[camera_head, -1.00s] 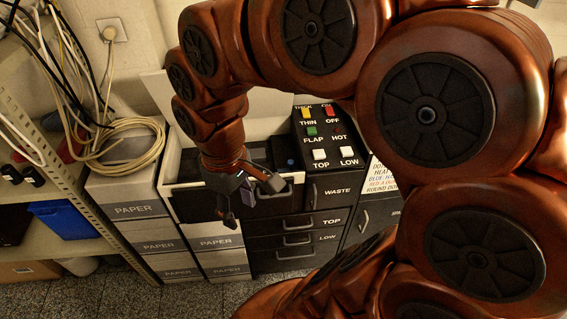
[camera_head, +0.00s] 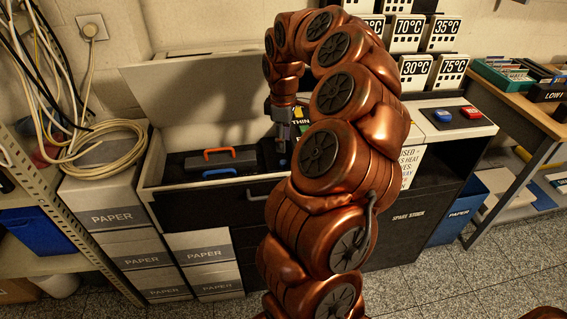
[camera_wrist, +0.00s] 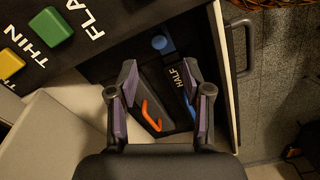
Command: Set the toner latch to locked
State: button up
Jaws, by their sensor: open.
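A small blue knob (camera_wrist: 163,44) stands on the dark floor of the open machine bay, beyond my fingertips in the wrist view. It could be the toner latch, but no toner or locked label is legible. Two dark cartridges lie in the bay, one with an orange handle (camera_head: 219,152) and one with a blue handle (camera_head: 219,172). The wrist view shows the orange handle (camera_wrist: 151,113) between my fingers and a label reading HALF. My gripper (camera_wrist: 160,66) is open and empty above the bay. In the head view my gripper (camera_head: 283,135) is at the bay's right end.
A raised pale lid (camera_head: 200,95) stands behind the bay. A button panel with a green button (camera_wrist: 52,27) and a yellow button (camera_wrist: 11,63) lies beside it. A drawer handle (camera_wrist: 240,45) juts out in front.

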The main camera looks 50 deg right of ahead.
aim_at(283, 161)
jog(key=shift+d+f, duration=0.1)
jog(key=shift+f, duration=3.75)
grip_shut()
